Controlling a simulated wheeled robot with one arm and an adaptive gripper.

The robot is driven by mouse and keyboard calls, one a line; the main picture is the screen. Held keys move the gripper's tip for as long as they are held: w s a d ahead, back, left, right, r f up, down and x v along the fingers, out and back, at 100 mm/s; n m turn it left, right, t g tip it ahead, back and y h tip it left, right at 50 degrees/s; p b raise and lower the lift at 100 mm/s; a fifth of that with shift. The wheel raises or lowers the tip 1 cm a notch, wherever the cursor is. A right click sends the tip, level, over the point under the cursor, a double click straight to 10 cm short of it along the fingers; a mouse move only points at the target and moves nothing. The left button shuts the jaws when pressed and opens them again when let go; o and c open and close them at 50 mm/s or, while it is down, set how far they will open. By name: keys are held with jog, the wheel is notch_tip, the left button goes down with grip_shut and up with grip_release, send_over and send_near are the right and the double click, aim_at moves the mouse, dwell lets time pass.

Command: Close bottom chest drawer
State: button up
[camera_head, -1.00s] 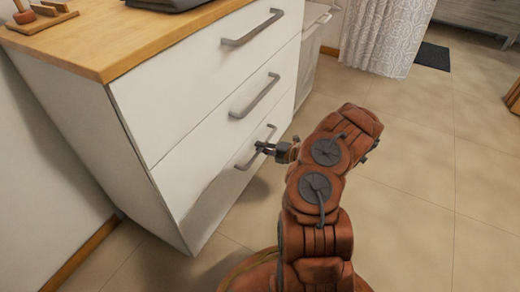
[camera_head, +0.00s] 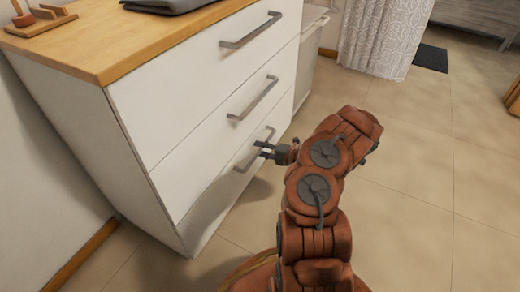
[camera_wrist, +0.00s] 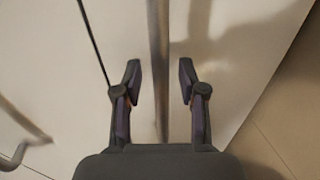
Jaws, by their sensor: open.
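The white chest (camera_head: 215,90) has three drawers with grey bar handles. The bottom drawer (camera_head: 215,195) looks flush, or nearly so, with the fronts above it; a small gap is hard to rule out. Its handle (camera_head: 243,164) is partly hidden by my gripper (camera_head: 262,150), which is at the middle of the bar. In the wrist view the handle (camera_wrist: 158,60) runs upright between my two spread fingers (camera_wrist: 160,82), with space on both sides. My gripper is open and not clamped on the bar. A dark seam (camera_wrist: 95,40) shows left of the fingers.
The middle drawer's handle (camera_head: 252,98) is above my gripper and also shows at the left of the wrist view (camera_wrist: 20,150). A wooden top (camera_head: 130,45) holds a dark folded item (camera_head: 170,4). The tiled floor (camera_head: 420,170) at right is clear.

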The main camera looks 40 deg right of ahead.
jog(key=v, duration=1.1)
jog(key=shift+s, duration=0.15)
